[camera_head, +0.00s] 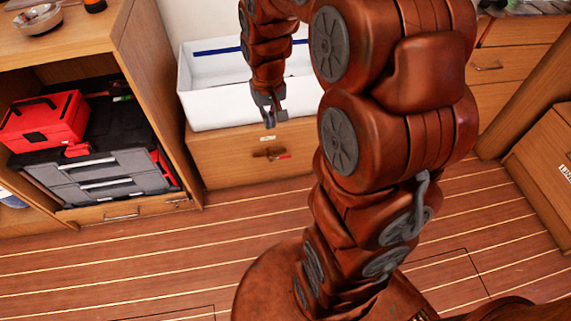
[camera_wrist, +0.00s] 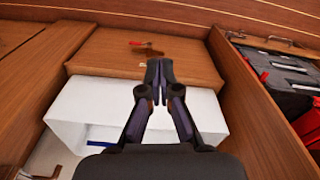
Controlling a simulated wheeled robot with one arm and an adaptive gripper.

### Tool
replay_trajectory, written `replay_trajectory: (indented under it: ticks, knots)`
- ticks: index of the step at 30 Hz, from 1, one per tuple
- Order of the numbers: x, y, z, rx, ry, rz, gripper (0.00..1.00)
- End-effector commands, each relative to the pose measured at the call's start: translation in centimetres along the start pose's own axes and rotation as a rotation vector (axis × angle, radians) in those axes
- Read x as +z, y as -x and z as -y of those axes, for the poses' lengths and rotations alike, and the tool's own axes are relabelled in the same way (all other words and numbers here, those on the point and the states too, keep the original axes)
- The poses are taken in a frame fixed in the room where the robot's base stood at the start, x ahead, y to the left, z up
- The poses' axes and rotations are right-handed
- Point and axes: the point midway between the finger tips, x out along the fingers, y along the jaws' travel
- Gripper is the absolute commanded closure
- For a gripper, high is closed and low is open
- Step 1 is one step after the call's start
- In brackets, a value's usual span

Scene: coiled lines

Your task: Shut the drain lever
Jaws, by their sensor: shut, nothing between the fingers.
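The drain lever (camera_head: 270,154) is a small bronze-brown fitting with a red-tipped handle on the wooden panel below the white basin. Its handle lies about level, with the red tip to the right in the head view. In the wrist view the drain lever (camera_wrist: 145,46) is upside down, beyond the fingertips, with its red tip to the left. My gripper (camera_head: 269,119) hangs in front of the basin's lower edge, above the lever and apart from it. In the wrist view my gripper (camera_wrist: 159,68) has its dark fingers together, with nothing between them.
The white basin (camera_head: 225,111) stands behind my gripper. A small label (camera_head: 267,138) is above the lever. A wooden shelf unit at left holds a red toolbox (camera_head: 45,120) and a grey-black drawer case (camera_head: 105,178). The striped wooden floor (camera_head: 130,260) is clear there.

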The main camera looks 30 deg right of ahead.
Motion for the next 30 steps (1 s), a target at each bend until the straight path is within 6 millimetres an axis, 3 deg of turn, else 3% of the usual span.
replay_trajectory:
  ticks: [1, 9, 15, 21, 30]
  knots:
    - [-1.2, -3.7, -0.7, 0.000, -0.017, -0.008, 1.00]
    - [-7.4, -15.4, -4.7, 0.003, -0.095, -0.074, 1.00]
    - [-10.7, -23.1, -8.0, 0.011, -0.148, -0.114, 1.00]
    - [-12.4, -27.1, -10.0, 0.017, -0.179, -0.139, 1.00]
    - [-12.9, -27.6, -10.5, 0.019, -0.185, -0.149, 1.00]
